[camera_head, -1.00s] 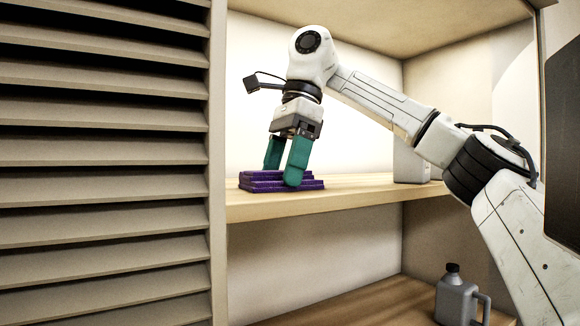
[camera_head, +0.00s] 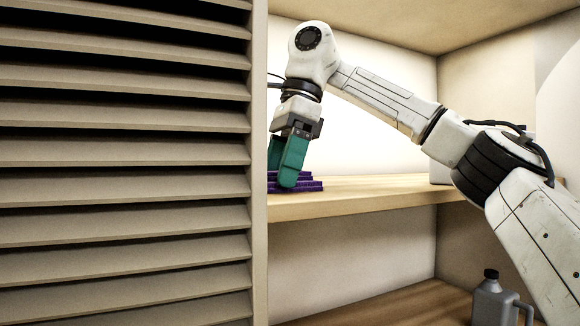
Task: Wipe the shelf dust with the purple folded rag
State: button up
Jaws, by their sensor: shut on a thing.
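The purple folded rag (camera_head: 308,184) lies on the wooden shelf (camera_head: 375,195), near its front edge at the left. The louvred door's edge hides part of it. My gripper (camera_head: 282,180) points down with its green fingers at the rag and is shut on it. One finger is largely hidden behind the other and the door edge. I cannot make out any dust on the shelf.
A louvred door (camera_head: 125,170) fills the left side, close beside my gripper. A grey jug (camera_head: 492,303) with a black cap stands on the lower shelf (camera_head: 400,305) at right. A pale container (camera_head: 439,172) stands on the upper shelf, partly behind my arm. The shelf between is clear.

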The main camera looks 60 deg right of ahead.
aim_at(329, 187)
jog(key=shift+s+d, duration=0.45)
jog(key=shift+d, duration=0.25)
jog(key=shift+s+d, duration=0.4)
jog(key=shift+d, duration=0.25)
jog(key=shift+s+d+f, duration=0.1)
jog(key=shift+s+d, duration=0.45)
jog(key=shift+d, duration=0.3)
jog(key=shift+s+d+f, duration=0.1)
jog(key=shift+s+d, duration=0.45)
jog(key=shift+d, duration=0.25)
jog(key=shift+s+d+r, duration=0.15)
jog(key=shift+s+d, duration=0.6)
jog(key=shift+d, duration=0.35)
jog(key=shift+s+d+r, duration=0.15)
jog(key=shift+s+d, duration=0.6)
jog(key=shift+d, duration=0.35)
jog(key=shift+w+a+f, duration=0.1)
jog(key=shift+w+a, duration=0.35)
jog(key=shift+a, duration=0.25)
jog(key=shift+w+a+f, duration=0.1)
jog(key=shift+w+a, duration=0.35)
jog(key=shift+a, duration=0.2)
jog(key=shift+w+a, duration=0.85)
jog(key=shift+a, duration=0.45)
jog(key=shift+w+a, duration=0.9)
jog(key=shift+a, duration=0.35)
jog(key=shift+w+a, duration=0.85)
jog(key=shift+a, duration=0.45)
jog(key=shift+r, duration=0.2)
jog(key=shift+r, duration=1.45)
